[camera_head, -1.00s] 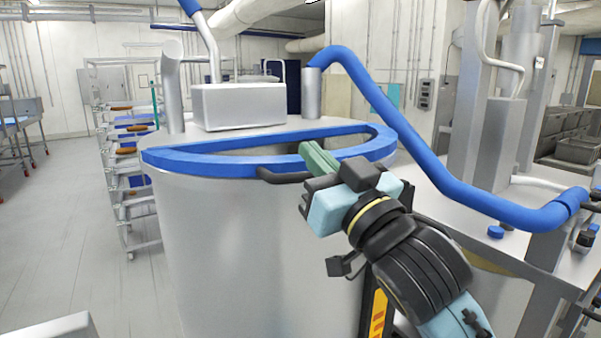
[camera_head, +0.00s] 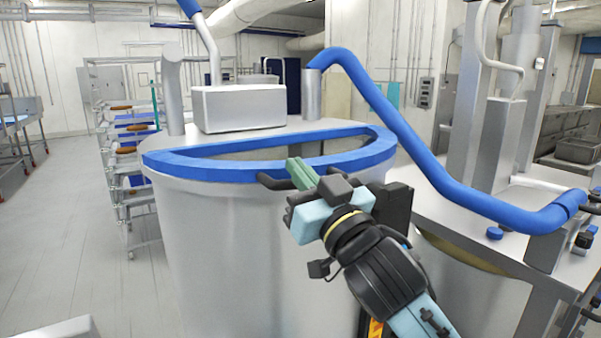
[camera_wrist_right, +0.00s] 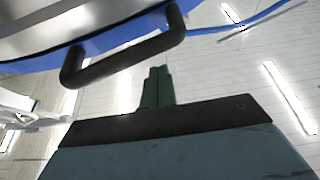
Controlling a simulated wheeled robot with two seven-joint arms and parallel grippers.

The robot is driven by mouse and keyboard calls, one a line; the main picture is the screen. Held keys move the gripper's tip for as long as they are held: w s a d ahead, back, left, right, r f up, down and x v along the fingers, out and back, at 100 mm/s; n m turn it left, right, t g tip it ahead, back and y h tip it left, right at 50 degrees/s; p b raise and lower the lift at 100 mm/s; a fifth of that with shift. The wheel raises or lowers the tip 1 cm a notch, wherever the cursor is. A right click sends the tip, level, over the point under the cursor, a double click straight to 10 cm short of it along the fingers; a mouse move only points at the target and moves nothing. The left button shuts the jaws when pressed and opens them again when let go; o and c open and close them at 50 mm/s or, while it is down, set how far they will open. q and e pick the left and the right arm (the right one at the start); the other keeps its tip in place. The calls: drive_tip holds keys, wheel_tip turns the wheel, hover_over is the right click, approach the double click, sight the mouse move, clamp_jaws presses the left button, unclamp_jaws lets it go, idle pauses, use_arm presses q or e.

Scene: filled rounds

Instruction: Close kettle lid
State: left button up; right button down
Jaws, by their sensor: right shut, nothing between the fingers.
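The kettle (camera_head: 235,250) is a large round silver vessel in the middle of the head view. A blue D-shaped frame (camera_head: 205,171) lies across the front of its top, around a grey area. I cannot tell how far the lid is down. A black bar handle (camera_head: 272,183) sticks out at the front of the blue edge; it also shows in the wrist view (camera_wrist_right: 125,57). My right gripper (camera_head: 301,172) has its green fingers together and empty, at the handle. In the wrist view the fingertips (camera_wrist_right: 158,72) sit just short of the handle, with a small gap.
A silver box (camera_head: 240,108) stands on the kettle's back top. A thick blue pipe (camera_head: 420,150) runs from the kettle down to the right. A metal table (camera_head: 450,215) stands at the right and a rack (camera_head: 125,190) at the left. The floor at far left is clear.

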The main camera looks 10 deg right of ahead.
wheel_tip(320, 180, down, 3)
drive_tip(key=b, duration=0.4)
drive_tip(key=shift+t, duration=0.4)
